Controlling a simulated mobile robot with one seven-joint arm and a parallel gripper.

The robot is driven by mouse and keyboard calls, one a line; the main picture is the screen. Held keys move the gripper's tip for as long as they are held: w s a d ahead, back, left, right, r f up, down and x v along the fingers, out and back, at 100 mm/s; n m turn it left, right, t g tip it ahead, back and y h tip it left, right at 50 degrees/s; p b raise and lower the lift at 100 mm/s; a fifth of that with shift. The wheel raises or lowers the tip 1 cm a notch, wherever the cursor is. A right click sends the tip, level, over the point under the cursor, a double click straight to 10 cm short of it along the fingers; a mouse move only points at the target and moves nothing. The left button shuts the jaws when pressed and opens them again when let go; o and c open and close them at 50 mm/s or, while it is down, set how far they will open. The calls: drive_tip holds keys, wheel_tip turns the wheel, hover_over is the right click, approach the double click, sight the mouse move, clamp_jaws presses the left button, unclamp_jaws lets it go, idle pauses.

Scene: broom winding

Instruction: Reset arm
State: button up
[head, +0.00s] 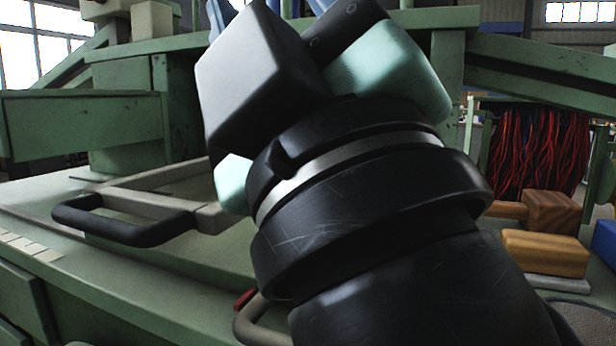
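My gripper and the end of my arm fill the middle of the head view, close to the camera. The black and pale green housing of the hand points up and away. Parts of the blue-grey fingers (268,6) show at the top edge, but the tips are cut off by the frame. I cannot see whether the fingers are apart or together, or whether anything is between them.
A green machine bench (130,270) lies behind my arm. On it is a pale frame with a black handle (125,222). At right are wooden blocks (545,252) and hanging red and blue strands (540,150). A curved handle (258,322) shows at the bottom.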

wheel_tip(320, 180, up, 40)
drive_tip(key=d+m+t+h+p, duration=0.2)
drive_tip(key=m+h+p, duration=0.9)
drive_tip(key=p, duration=3.2)
drive_tip(key=m+t, duration=0.1)
drive_tip(key=m, duration=0.4)
drive_tip(key=shift+s+d+r+m+t+h, duration=0.15)
drive_tip(key=shift+d+r+m+t+h, duration=0.1)
drive_tip(key=shift+d+m+t+h, duration=0.1)
